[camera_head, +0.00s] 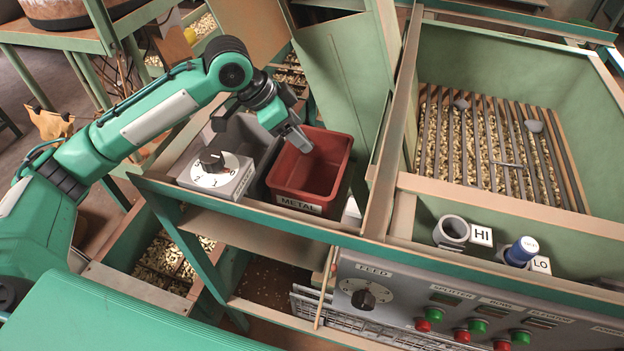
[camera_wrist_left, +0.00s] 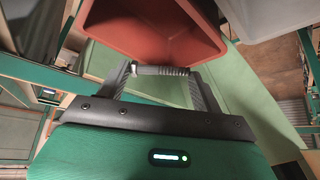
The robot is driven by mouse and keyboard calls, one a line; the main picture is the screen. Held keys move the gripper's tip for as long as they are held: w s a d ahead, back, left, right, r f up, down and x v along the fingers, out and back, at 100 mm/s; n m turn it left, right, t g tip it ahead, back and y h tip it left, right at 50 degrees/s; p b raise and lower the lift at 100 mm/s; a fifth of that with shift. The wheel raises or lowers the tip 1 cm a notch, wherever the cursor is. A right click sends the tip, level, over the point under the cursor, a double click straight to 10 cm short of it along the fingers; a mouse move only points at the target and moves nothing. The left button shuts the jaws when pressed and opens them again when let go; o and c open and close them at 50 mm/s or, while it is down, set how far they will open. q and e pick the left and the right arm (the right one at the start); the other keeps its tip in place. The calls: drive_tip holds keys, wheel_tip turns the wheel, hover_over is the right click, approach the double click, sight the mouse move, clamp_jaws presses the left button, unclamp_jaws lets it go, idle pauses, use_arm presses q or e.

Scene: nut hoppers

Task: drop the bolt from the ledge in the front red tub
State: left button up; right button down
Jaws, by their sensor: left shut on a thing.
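The red tub (camera_head: 299,192), labelled METAL, stands on the green frame near the middle of the head view; its inside looks empty. My left gripper (camera_head: 299,141) points down at the tub's left rear part, seeming to be above its opening. In the left wrist view, the gripper (camera_wrist_left: 163,72) is shut on a grey threaded bolt (camera_wrist_left: 168,71), held crosswise between its fingers. The red tub (camera_wrist_left: 155,38) also shows there, just beyond the bolt. My right gripper is not in view.
A grey tub (camera_head: 243,132) and a dial box (camera_head: 216,180) stand left of the red tub. A green upright panel (camera_head: 345,80) rises behind it. Right are a slatted hopper (camera_head: 485,150) with several objects on its grate, HI and LO sockets, and a control panel (camera_head: 390,292).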

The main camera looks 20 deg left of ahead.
use_arm(q)
drive_tip(key=o, duration=1.1)
drive_tip(key=shift+c, duration=0.2)
drive_tip(key=b+v, duration=0.2)
drive_tip(key=v, duration=1.2)
drive_tip(key=shift+f, duration=0.15)
